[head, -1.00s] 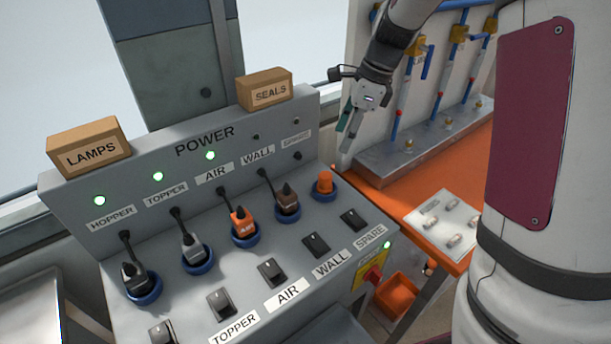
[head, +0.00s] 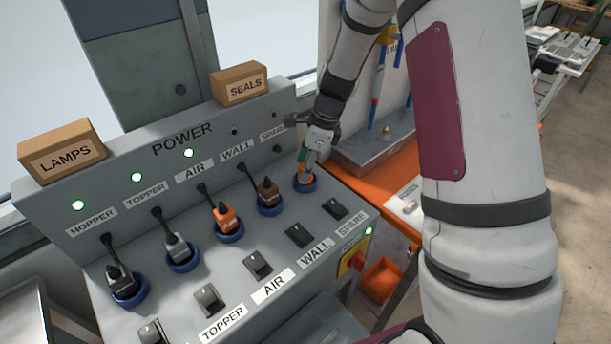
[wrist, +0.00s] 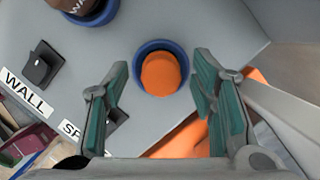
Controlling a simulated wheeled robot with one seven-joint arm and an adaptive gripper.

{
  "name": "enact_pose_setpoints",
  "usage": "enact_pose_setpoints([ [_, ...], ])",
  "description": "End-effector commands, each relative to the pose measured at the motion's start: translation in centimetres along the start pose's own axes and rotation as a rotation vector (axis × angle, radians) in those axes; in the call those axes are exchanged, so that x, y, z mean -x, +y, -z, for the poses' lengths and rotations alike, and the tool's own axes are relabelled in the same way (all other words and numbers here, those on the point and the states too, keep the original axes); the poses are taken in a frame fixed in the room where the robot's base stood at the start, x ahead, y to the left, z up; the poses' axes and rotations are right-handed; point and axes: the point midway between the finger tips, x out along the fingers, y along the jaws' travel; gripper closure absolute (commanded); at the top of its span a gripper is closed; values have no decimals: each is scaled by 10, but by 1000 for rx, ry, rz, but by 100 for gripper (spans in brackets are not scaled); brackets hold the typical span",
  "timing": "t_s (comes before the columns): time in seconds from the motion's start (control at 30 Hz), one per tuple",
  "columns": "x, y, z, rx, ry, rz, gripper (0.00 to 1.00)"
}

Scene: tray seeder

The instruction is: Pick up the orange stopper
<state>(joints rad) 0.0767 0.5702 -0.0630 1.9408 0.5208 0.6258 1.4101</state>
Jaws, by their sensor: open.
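The orange stopper (wrist: 161,74) sits in a blue ring socket (wrist: 146,47) on the grey panel, at the SPARE place. In the wrist view it lies between and slightly beyond my open fingers, with a gap on both sides. My gripper (wrist: 159,105) is open and empty, its green-padded fingers pointing at the stopper. In the head view my gripper (head: 304,172) is over the SPARE socket (head: 305,185) and hides most of the stopper.
A brown plug (head: 268,190) stands in the neighbouring WALL socket, with an orange plug (head: 226,217) in AIR further left. Rocker switches (head: 335,208) line the panel front. The SEALS box (head: 240,84) sits on top. An orange bin (head: 382,281) is below right.

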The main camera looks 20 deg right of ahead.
Motion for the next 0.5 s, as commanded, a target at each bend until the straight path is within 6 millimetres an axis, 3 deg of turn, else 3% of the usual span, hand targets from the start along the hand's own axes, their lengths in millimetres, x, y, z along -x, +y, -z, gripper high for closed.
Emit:
enact_pose_setpoints([
  [0.13, -12, 0, 1, 0, 1, 0, 48],
  [0.37, -12, -1, 0, 0, 0, 1, 48],
  [0.5, -12, -1, 0, 0, 0, 1, 80],
])
